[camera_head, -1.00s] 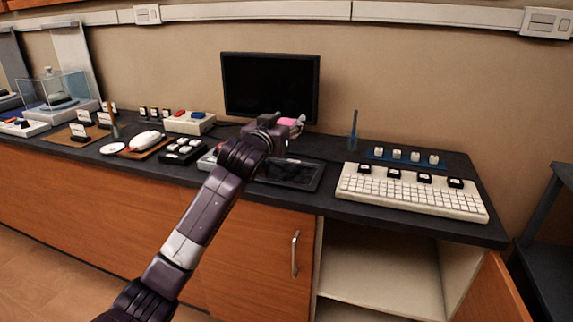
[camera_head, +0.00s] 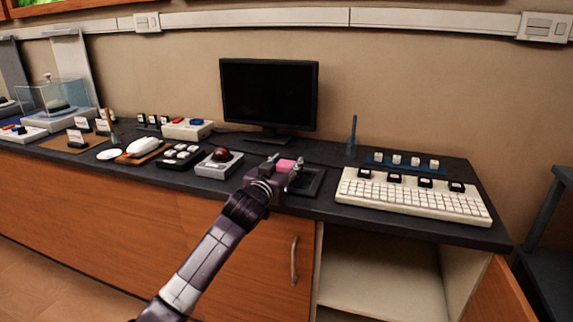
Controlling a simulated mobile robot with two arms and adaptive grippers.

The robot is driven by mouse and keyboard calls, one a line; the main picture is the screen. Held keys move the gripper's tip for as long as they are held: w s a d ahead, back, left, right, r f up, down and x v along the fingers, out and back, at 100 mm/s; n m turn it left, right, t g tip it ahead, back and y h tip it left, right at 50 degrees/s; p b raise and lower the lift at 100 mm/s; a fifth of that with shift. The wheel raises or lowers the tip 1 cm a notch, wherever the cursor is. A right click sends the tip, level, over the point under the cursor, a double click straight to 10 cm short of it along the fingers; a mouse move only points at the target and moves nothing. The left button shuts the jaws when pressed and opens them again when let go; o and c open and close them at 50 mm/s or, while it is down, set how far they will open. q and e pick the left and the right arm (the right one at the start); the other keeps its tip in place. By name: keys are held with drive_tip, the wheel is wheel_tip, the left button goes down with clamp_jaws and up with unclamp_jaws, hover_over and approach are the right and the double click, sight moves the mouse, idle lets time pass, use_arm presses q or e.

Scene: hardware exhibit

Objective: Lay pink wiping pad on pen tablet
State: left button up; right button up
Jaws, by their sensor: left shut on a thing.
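The pink wiping pad (camera_head: 287,164) is held in my left gripper (camera_head: 288,170), which is shut on it. The pen tablet (camera_head: 311,182) is a dark flat slab on the counter, below and to the right of the gripper. My gripper and arm hide much of its left part. The pad appears over the tablet's far side; I cannot tell how far above the surface it is. My right gripper is not in view.
A trackball box (camera_head: 219,163) stands just left of the gripper. A monitor (camera_head: 268,95) stands behind. The cabinet below the keyboard is open.

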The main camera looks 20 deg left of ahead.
sight(284, 166)
use_arm(q)
drive_tip(key=shift+f, duration=0.1)
drive_tip(key=o, duration=1)
drive_tip(key=shift+s, duration=0.15)
drive_tip(key=s, duration=0.3)
drive_tip(key=shift+s+r+p, duration=0.2)
drive_tip(key=shift+p, duration=0.15)
drive_tip(key=s, duration=0.4)
drive_tip(key=s+p, duration=0.1)
drive_tip(key=s, duration=0.2)
drive_tip(key=shift+a+r, duration=0.2)
drive_tip(key=shift+a, duration=0.05)
drive_tip(key=shift+s, duration=0.65)
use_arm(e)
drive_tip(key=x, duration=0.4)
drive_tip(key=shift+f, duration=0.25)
